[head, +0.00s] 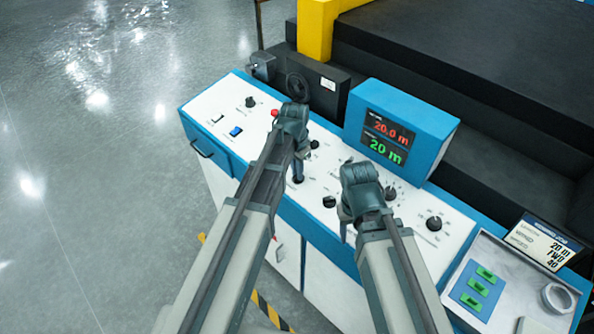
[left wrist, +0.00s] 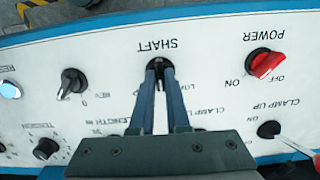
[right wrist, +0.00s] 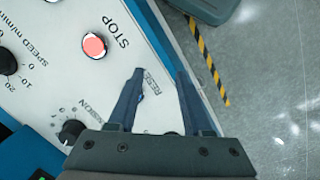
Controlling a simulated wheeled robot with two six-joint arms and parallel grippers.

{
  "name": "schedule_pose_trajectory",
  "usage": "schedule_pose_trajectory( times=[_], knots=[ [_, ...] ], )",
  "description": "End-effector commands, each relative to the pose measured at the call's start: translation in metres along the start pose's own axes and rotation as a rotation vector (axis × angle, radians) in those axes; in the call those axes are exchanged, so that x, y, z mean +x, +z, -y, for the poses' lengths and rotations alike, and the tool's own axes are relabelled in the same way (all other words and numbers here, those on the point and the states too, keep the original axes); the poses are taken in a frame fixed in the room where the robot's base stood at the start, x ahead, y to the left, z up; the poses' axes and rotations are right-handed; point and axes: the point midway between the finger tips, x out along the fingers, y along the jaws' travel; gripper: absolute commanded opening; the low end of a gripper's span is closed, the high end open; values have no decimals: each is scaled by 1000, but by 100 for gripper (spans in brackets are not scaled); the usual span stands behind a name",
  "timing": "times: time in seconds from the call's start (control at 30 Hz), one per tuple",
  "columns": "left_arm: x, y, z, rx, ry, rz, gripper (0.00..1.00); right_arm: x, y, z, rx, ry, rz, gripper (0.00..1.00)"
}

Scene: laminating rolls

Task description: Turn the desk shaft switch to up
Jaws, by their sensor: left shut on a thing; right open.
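The desk shaft switch (left wrist: 157,63) is a small black knob under the upside-down SHAFT label on the white panel in the left wrist view. My left gripper (left wrist: 160,72) is shut on it, fingertips at the knob. The fingers hide most of the knob and part of the lettering beside it, so I cannot tell which way it points. In the head view my left gripper (head: 298,172) reaches down to the panel. My right gripper (head: 346,230) is open and empty over the panel's front edge; it also shows in the right wrist view (right wrist: 160,72), near the RESET label.
A red power switch (left wrist: 266,63), a clamp-up toggle (left wrist: 270,129) and a REV knob (left wrist: 72,82) flank the shaft switch. A red STOP button (right wrist: 94,46) is near my right gripper. A blue display box (head: 408,120) stands behind the panel; a tray (head: 510,290) is at right.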

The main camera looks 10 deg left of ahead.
Motion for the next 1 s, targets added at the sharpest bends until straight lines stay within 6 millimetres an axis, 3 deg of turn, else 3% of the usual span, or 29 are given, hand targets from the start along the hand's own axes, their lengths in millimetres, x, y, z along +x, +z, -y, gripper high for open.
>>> schedule_pose_trajectory(
  times=[0.6, 1.0],
  knots=[
    [0, 1, -2, 543, -67, 0, 0, 1, 0, 0, 0, 0, 0, 50],
    [0, 1, -2, 736, -91, 0, 0, 2, 0, 0, 0, 0, 0, 50]
  ],
)
